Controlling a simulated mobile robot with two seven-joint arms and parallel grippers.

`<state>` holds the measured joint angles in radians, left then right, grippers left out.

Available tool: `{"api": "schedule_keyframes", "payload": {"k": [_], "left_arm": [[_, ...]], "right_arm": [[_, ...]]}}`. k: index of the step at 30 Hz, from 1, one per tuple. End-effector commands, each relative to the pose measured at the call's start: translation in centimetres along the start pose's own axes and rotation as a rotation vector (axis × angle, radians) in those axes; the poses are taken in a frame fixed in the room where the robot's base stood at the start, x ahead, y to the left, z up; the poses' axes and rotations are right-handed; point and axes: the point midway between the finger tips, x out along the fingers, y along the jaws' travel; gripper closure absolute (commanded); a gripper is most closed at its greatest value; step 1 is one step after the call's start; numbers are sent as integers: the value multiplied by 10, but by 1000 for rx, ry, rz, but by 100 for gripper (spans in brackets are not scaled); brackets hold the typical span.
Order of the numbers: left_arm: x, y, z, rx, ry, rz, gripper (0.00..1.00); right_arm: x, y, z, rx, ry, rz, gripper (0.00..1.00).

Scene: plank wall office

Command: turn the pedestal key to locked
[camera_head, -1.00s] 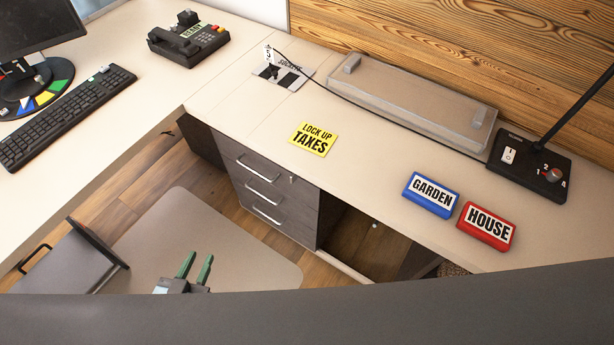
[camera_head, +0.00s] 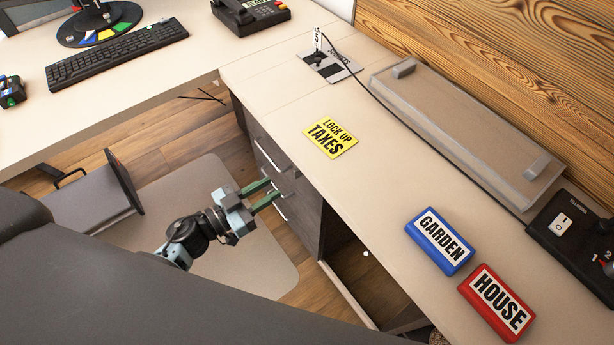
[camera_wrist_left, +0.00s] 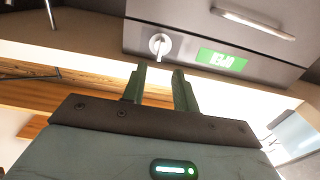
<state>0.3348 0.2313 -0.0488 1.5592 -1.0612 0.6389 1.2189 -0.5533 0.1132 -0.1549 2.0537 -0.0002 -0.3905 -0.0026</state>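The drawer pedestal (camera_head: 308,209) stands under the desk, dark grey with pale handles. In the left wrist view its key (camera_wrist_left: 160,45) is a pale key with a round head, in the lock on the drawer front (camera_wrist_left: 185,38), beside a green label (camera_wrist_left: 221,60). My left gripper (camera_head: 274,190) has dark green fingers and is at the pedestal's front. In the left wrist view the gripper (camera_wrist_left: 159,70) is open and empty, its fingertips just short of the key. I cannot tell which way the key is turned. My right gripper is not in view.
A grey box-like thing (camera_head: 90,200) stands on the floor at the left. Floor (camera_head: 205,145) shows before the pedestal.

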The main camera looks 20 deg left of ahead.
Motion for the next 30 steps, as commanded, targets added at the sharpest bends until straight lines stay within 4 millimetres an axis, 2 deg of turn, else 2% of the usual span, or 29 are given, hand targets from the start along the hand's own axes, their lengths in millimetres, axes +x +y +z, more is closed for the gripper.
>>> {"api": "schedule_keyframes", "payload": {"k": [10, 22, 30], "left_arm": [[7, -1, 0, -1, 1, 9, 71], [63, -1, 0, -1, 1, 7, 71], [79, 0, 0, -1, -1, 8, 71]], "right_arm": [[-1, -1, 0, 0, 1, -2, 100], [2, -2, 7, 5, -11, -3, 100], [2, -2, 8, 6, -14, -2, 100]]}}
